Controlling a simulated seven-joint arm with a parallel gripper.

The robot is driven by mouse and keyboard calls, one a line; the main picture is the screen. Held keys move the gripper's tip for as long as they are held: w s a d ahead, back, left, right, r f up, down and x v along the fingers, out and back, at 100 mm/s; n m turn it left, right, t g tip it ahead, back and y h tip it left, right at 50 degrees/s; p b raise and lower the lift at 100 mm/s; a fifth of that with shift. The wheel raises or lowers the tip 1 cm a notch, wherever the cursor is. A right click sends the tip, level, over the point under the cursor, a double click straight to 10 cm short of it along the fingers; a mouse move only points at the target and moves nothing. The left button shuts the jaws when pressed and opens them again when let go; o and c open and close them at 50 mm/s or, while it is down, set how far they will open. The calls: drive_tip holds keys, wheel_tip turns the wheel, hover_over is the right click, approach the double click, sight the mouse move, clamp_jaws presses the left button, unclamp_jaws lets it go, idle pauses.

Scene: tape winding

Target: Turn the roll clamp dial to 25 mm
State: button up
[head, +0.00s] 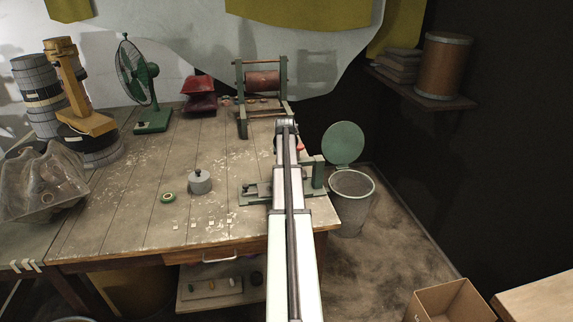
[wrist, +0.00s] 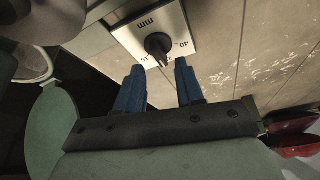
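In the wrist view, the dial (wrist: 158,45) is a black knob on a white scale plate (wrist: 127,38) marked "mm", with "40" readable at its right. Other numbers beside the knob are partly covered or too small to read surely. I cannot tell which mark the knob points to. My gripper (wrist: 160,84) has two blue fingers, spread apart and empty. The knob shows ahead, between and just beyond the fingertips; I see no clear contact. In the head view, my white arm hides the dial and gripper; part of a green-framed device (head: 313,173) shows beside it.
The wooden workbench (head: 130,205) carries a grey lidded weight (head: 200,182), a green ring (head: 168,198), a green fan (head: 137,82), red scoops (head: 199,93) and a roller stand (head: 262,82). A metal bin (head: 351,200) stands right of the bench.

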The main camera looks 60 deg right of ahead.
wheel_tip(320, 180, up, 7)
idle(0.4)
drive_tip(key=shift+r, duration=0.1)
idle(0.3)
